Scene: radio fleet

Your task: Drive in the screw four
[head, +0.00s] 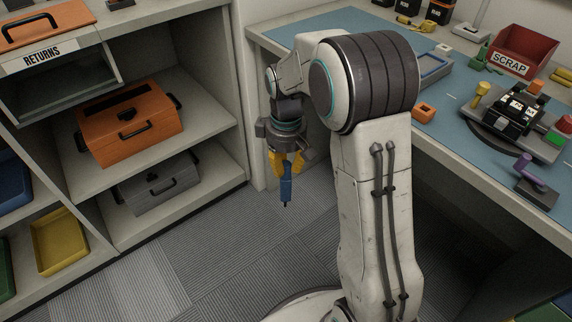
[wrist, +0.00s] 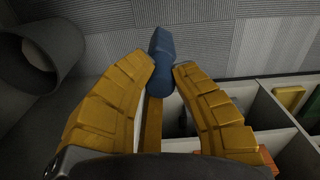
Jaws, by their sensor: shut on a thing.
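My gripper (head: 287,168) has yellow fingers and is shut on a blue screwdriver (head: 286,188). It holds the screwdriver upright, dark tip down, above the floor between the shelf unit and the workbench. In the wrist view the blue tool (wrist: 159,52) sits between the fingertips. A black device (head: 512,113), perhaps the radio, lies on a grey fixture on the bench at the right, well apart from my gripper. Screw four cannot be made out in either view.
The workbench (head: 455,117) carries a red SCRAP bin (head: 524,50), an orange block (head: 424,112) and a purple-handled item (head: 528,168). The shelf unit at the left holds an orange toolbox (head: 130,130) and a grey toolbox (head: 158,187). The floor (head: 230,245) between is clear.

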